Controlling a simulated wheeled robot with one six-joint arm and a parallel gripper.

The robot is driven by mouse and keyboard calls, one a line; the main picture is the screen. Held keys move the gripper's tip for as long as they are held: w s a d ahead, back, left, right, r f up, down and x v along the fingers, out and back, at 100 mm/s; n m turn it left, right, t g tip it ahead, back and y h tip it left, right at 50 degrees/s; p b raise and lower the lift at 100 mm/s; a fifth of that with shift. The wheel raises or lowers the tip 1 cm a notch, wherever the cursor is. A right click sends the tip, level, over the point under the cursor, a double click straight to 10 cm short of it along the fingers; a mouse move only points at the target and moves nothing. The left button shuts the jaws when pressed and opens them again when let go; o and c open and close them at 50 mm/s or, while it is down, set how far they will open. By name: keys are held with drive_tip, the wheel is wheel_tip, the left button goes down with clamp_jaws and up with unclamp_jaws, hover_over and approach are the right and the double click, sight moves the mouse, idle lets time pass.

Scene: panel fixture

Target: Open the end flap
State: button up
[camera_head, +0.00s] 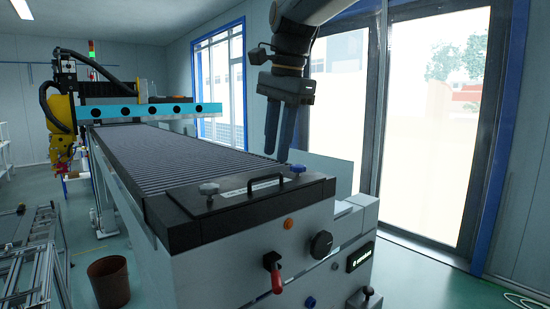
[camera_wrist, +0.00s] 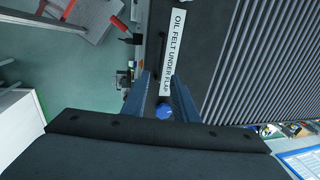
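The end flap (camera_head: 195,215) is a dark panel across the near end of the slatted machine bed; it lies flat. A white label (camera_head: 252,187) reading "OIL FELT UNDER FLAP" in the wrist view (camera_wrist: 173,50) and a black bar handle (camera_head: 265,182) are on it. My gripper (camera_head: 277,155) points down above the flap's right end. Its fingers (camera_wrist: 160,80) are apart, with a blue knob (camera_wrist: 163,112) showing between them, beyond the fingers. No contact is clear.
The machine's front has a red-handled lever (camera_head: 274,272), a black dial (camera_head: 321,244), an orange button (camera_head: 288,223) and a small display (camera_head: 360,256). A bin (camera_head: 109,282) and metal frames (camera_head: 30,255) stand at left. Open air surrounds the flap's top.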

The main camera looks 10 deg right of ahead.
drive_tip(key=p, duration=0.1)
hover_over(274, 189)
drive_tip(key=shift+f, duration=2.15)
clamp_jaws()
